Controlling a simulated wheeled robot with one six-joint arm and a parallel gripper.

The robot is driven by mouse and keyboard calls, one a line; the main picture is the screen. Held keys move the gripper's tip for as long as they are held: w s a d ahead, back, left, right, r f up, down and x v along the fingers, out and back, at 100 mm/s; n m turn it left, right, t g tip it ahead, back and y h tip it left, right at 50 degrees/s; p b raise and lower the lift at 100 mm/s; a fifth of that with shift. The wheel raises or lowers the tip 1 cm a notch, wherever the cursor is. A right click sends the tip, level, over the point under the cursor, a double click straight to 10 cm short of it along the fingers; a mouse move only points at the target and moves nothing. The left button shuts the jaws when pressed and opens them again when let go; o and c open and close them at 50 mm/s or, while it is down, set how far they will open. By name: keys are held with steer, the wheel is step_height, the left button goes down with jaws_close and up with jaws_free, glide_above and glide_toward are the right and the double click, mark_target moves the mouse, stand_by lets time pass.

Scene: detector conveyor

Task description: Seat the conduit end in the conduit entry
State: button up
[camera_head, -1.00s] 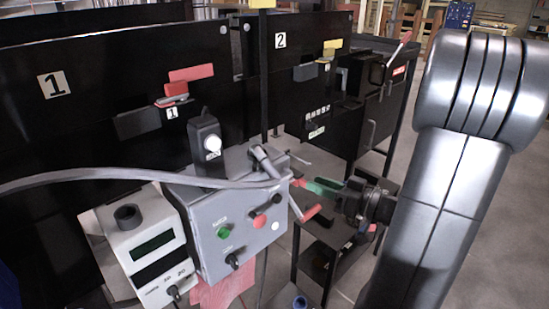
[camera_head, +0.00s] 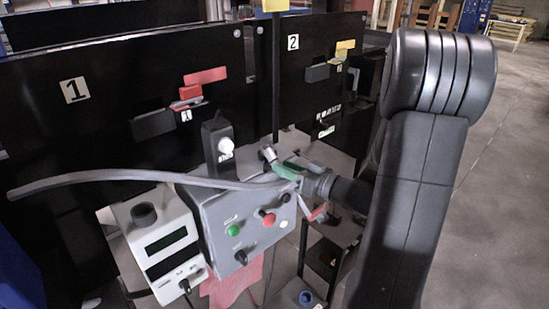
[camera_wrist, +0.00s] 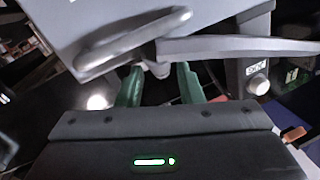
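The grey conduit (camera_head: 130,178) runs from the far left across the front of the grey control box (camera_head: 215,215), its right end at the box's upper right corner. My gripper (camera_head: 291,172), with green fingers, is beside that corner, close to the conduit end. In the wrist view the green fingers (camera_wrist: 159,85) stand apart, with a clear gap and a small grey fitting just beyond their tips. A grey bar that looks like the conduit (camera_wrist: 240,47) crosses beyond them. I cannot pick out the conduit entry surely, nor whether the conduit end touches it.
A black post with a white knob (camera_head: 226,145) stands behind the box. A white meter unit (camera_head: 165,245) is at its left. A red-handled lever (camera_head: 318,212) hangs by its right side. Black numbered panels (camera_head: 110,110) close off the back. Open floor (camera_head: 500,200) is at right.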

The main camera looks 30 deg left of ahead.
steer(key=shift+a, duration=0.65)
jaws_close()
